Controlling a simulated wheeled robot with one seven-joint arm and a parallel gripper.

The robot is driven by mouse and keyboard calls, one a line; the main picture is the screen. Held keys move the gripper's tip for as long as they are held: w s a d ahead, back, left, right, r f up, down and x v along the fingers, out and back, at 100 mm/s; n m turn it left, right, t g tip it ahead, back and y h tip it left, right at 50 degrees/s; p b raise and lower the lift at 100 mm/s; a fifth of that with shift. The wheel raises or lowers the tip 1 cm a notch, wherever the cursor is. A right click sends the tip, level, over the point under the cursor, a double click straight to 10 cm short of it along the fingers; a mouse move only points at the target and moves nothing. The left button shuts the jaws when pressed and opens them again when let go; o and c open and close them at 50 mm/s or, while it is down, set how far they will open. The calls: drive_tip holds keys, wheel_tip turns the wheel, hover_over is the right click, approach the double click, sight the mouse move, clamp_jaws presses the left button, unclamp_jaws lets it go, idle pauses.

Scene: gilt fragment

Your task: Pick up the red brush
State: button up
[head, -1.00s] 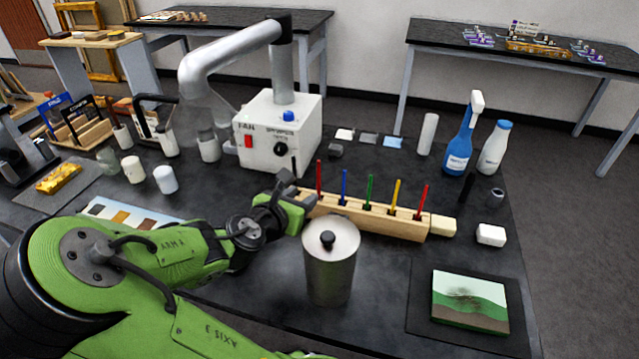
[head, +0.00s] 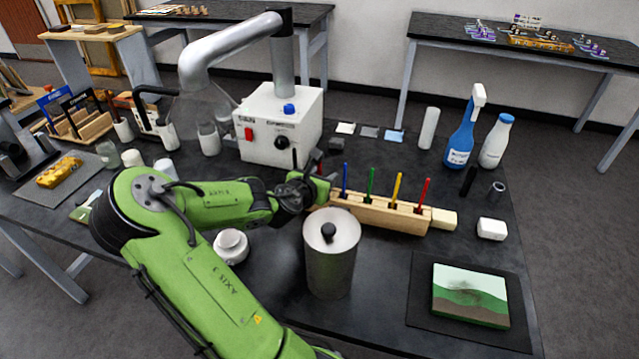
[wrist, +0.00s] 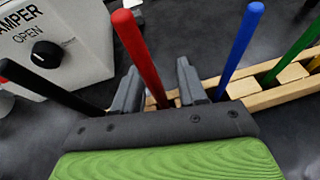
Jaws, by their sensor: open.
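The wooden brush rack (head: 385,212) stands on the dark bench with upright coloured brushes in it. In the wrist view, the red brush (wrist: 140,52) stands between the two fingers of my open gripper (wrist: 158,85). The right finger is close beside it; I cannot tell whether they touch. In the head view, my gripper (head: 318,186) is at the rack's left end and largely hides this brush. Another red-handled brush (head: 423,193) stands at the rack's right end. A blue brush (wrist: 240,45) stands just right of my gripper in the wrist view.
A black-handled tool (wrist: 45,85) stands left of my gripper in the wrist view. A metal canister (head: 331,270) stands in front of the rack. The white fume extractor box (head: 280,130) is behind. A landscape painting (head: 470,295) lies at front right.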

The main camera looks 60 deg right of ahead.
clamp_jaws()
drive_tip(key=shift+r, duration=0.15)
wheel_tip(320, 180, up, 10)
drive_tip(key=p, duration=0.4)
drive_tip(key=shift+p, duration=0.4)
